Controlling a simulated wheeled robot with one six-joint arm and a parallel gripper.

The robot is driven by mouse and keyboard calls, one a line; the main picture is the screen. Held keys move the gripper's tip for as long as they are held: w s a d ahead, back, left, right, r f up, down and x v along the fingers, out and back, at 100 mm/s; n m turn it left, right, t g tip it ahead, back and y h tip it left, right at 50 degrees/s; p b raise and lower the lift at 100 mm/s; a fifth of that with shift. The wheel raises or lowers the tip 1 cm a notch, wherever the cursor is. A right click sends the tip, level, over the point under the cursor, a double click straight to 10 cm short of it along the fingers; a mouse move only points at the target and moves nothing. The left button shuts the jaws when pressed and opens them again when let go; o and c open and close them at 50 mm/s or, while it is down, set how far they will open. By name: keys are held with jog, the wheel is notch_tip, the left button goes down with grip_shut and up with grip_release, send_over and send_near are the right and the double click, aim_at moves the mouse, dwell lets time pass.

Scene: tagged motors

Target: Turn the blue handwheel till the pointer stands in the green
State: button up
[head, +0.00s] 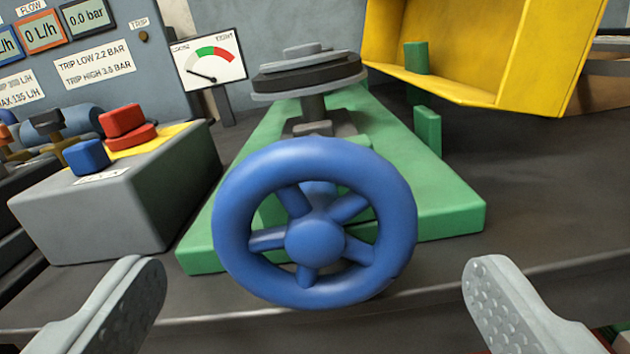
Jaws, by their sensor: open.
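The blue handwheel (314,240) stands upright in the middle of the head view, its spokes and hub facing me. It is mounted at the front of a green base (450,205). My gripper (317,275) is open, with one finger low at each side of the view. The fingers are wide apart, to the left and right of the wheel, and neither appears to touch it. The gauge (208,62) behind has a white face with a green and a red band. Its dark pointer (202,75) points left, in the white part outside the green.
A grey box (120,205) with a blue button (87,157) and a red button (124,127) stands at the left. A yellow guard (480,60) rises at the back right. A dark disc (308,76) sits behind the wheel. The bench (545,230) is clear right of the base.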

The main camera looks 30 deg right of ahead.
aim_at(309, 257)
jog(key=shift+x, duration=2.05)
jog(key=c, duration=1)
jog(key=shift+w+m, duration=0.1)
jog(key=shift+m, duration=3)
